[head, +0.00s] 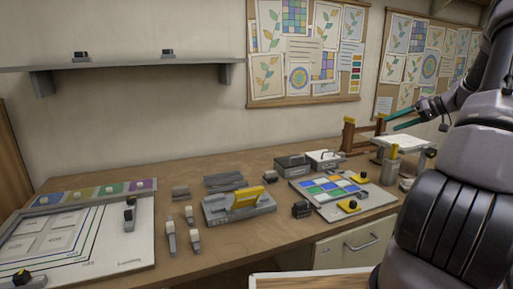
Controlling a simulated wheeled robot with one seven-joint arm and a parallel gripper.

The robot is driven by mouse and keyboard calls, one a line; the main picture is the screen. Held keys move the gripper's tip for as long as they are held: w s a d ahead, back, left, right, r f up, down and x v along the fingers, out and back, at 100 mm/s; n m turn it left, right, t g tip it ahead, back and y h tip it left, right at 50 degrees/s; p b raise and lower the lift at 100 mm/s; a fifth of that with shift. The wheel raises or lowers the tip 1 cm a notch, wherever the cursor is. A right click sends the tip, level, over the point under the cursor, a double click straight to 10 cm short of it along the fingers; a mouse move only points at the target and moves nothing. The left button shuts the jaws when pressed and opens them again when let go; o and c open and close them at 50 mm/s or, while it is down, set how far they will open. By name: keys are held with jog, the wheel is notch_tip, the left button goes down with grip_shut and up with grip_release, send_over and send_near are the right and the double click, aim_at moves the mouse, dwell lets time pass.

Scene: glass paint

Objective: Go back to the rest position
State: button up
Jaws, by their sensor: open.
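My gripper (390,123) is at the upper right, its two teal fingers apart and pointing left. It looks empty. It appears raised over the right end of the workbench (120,185), in front of the wall. The dark grey links of my arm fill the right edge of the picture and hide part of the bench there.
A panel with coloured glass squares (335,187) lies on the bench, left of a cup (391,168). A grey block with a yellow top (245,200) stands mid-bench. A white board (95,235) lies at left. A shelf (130,63) juts from the wall.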

jog(key=s+a+r+m+g+h, duration=0.1)
jog(key=s+a+r, duration=0.3)
jog(key=a, duration=0.4)
jog(key=s+a+r+g+h, duration=0.1)
jog(key=s+a+r+h, duration=0.1)
jog(key=s+a+r, duration=0.35)
jog(key=s+a+r+m+g+h, duration=0.1)
jog(key=s+a+r, duration=0.15)
jog(key=a, duration=0.65)
jog(key=s+a+r+m+t+h, duration=0.1)
jog(key=s+a+m, duration=0.1)
jog(key=s, duration=0.7)
jog(key=s+a+r+m+t+h, duration=0.1)
jog(key=s+a, duration=0.4)
jog(key=s, duration=0.5)
jog(key=shift+s+a+m+t+h, duration=0.2)
jog(key=shift+a+m+t+h, duration=0.15)
jog(key=shift+m, duration=0.25)
